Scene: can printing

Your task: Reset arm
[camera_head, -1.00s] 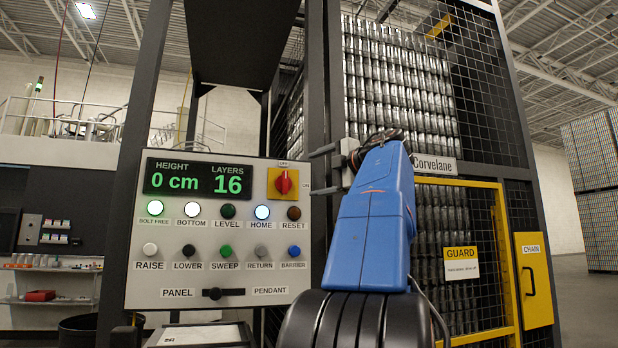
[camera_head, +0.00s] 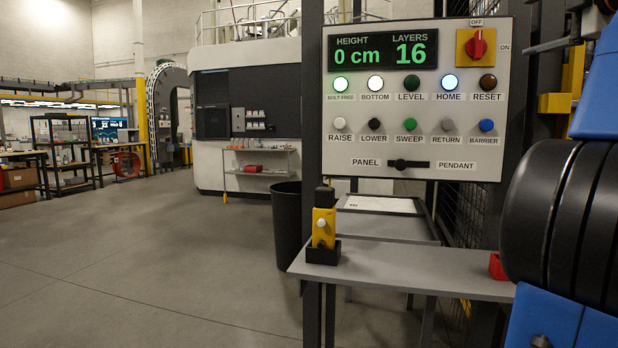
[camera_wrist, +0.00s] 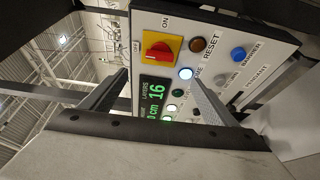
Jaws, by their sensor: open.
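My gripper shows in the wrist view (camera_wrist: 157,75) with its two dark fingers spread apart and nothing between them. The control panel (camera_wrist: 215,45) lies beyond the fingers, seen tilted; contact cannot be told. In the head view my blue arm is at the right edge, and part of a dark finger (camera_head: 548,46) shows just right of the panel (camera_head: 340,165). The rest of the gripper is cut off there. The display (camera_head: 386,49) reads height 0 cm and layers 16. The bolt free, bottom and home lamps are lit; level and reset are dark.
A grey shelf (camera_head: 420,275) below the panel carries a yellow pendant (camera_head: 323,228) in a black holder and a red item (camera_head: 497,266). A black bin (camera_head: 288,225) stands left of it. The floor (camera_head: 150,260) at left is open, with workbenches far back.

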